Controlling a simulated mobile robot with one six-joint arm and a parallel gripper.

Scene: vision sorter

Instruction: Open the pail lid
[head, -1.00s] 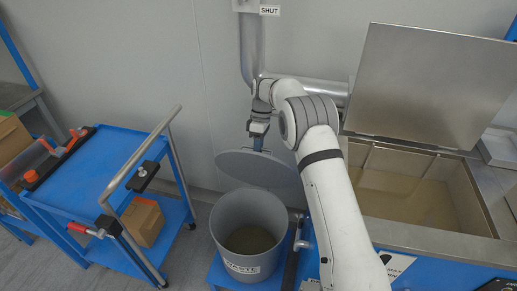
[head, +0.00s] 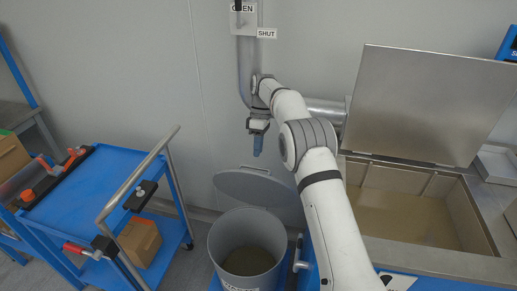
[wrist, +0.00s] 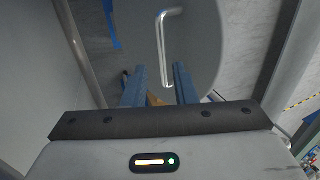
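A thin bar handle on the lid's outer side shows in the wrist view (wrist: 165,45). My gripper (head: 257,153) hangs above the lid's upper edge, apart from it in the head view. In the wrist view its blue fingers (wrist: 159,75) are spread, with nothing held between them.
A blue cart (head: 95,190) with a metal rail (head: 150,165) and a cardboard box stands to the left. An open metal bin (head: 410,205) with its raised cover (head: 430,105) is on the right. A wall box with OPEN and SHUT labels (head: 267,33) is above.

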